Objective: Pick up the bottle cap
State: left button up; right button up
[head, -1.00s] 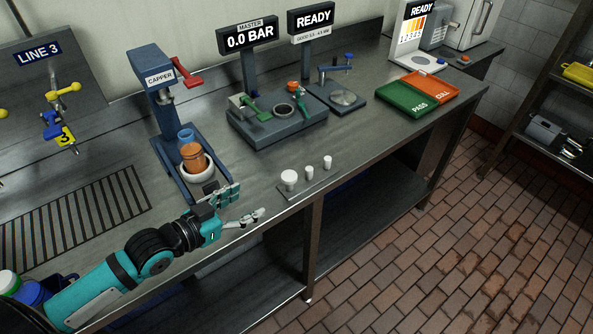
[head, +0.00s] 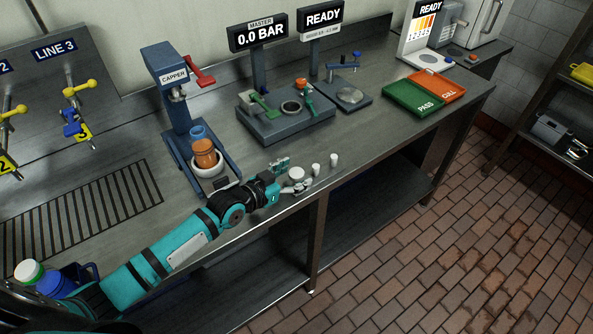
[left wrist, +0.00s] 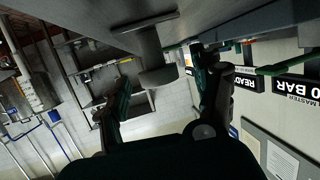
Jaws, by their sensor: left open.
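Three white caps of different sizes stand in a row on a small rack (head: 308,183) at the counter's front edge. The largest bottle cap (head: 297,173) is at the left end; a medium one (head: 315,169) and a smaller one (head: 333,160) stand to its right. My left gripper (head: 286,176) is open at the largest cap, its fingers reaching toward either side of it. In the upside-down left wrist view, a grey-looking cap (left wrist: 158,77) on a stem shows between the open fingers (left wrist: 165,95); contact cannot be told. My right gripper is not in view.
The blue capper (head: 178,110) holds an orange-brown bottle (head: 205,154) with a blue top, behind my arm. A test fixture (head: 285,122) stands behind the caps. Green and orange trays (head: 412,98) lie farther right. The counter right of the caps is clear.

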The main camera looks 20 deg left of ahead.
pick_arm(q)
jog(key=shift+x, duration=0.8)
jog(key=shift+s, duration=0.1)
jog(key=c, duration=0.9)
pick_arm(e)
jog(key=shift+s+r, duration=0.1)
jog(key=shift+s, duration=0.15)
pick_arm(q)
jog(key=shift+r, duration=0.1)
